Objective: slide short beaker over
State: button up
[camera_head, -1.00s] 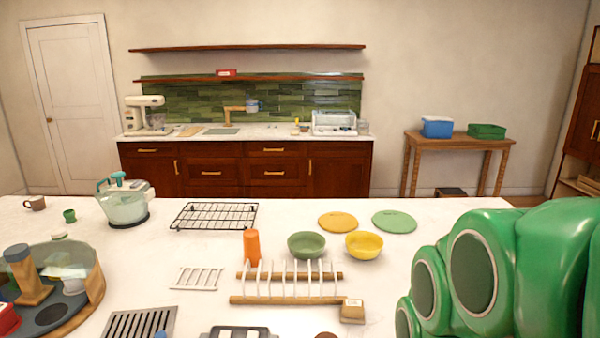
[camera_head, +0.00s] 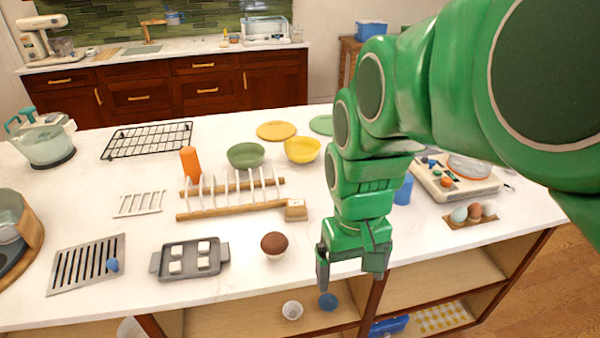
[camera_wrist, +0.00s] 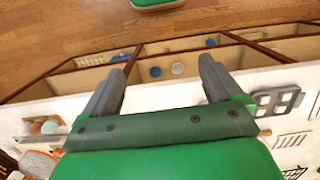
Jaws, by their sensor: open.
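My gripper (camera_head: 350,274) is open and empty. It hangs over the front edge of the white counter (camera_head: 60,210), fingers pointing down. On the open shelf below stand a small whitish cup (camera_head: 292,310) and a small blue cup (camera_head: 328,301), side by side. In the wrist view the whitish cup (camera_wrist: 178,68) and the blue cup (camera_wrist: 155,71) show beyond and between my open fingers (camera_wrist: 162,75). A taller blue cup (camera_head: 404,190) stands on the counter, partly behind my arm. I cannot tell which of these is the short beaker.
A brown round item (camera_head: 274,243) sits near the counter's front edge. A grey tray with white cubes (camera_head: 190,259) and a wooden dish rack (camera_head: 230,207) are to its left. Eggs in a holder (camera_head: 472,213) lie at the right. Wooden dividers split the shelf.

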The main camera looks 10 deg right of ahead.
jog(key=w+d+t, duration=0.1)
jog(key=w+d, duration=0.4)
jog(key=w, duration=0.9)
jog(key=m+t, duration=0.2)
send_near(407, 178)
jog(key=f, duration=0.2)
jog(key=a+f, duration=0.1)
jog(key=w+f, duration=0.1)
jog(key=f, duration=0.1)
jog(key=shift+w+a+f, duration=0.1)
jog(key=shift+a+f, duration=0.2)
jog(key=shift+f, duration=0.05)
jog(key=shift+w+d+f, duration=0.15)
jog(key=shift+d+f, duration=0.1)
jog(key=shift+d, duration=0.4)
jog(key=shift+f, duration=0.1)
jog(key=shift+w+f, duration=0.2)
jog(key=shift+f, duration=1.7)
jog(key=shift+w+f, duration=0.25)
jog(key=shift+f, duration=1.6)
jog(key=c, duration=1.1)
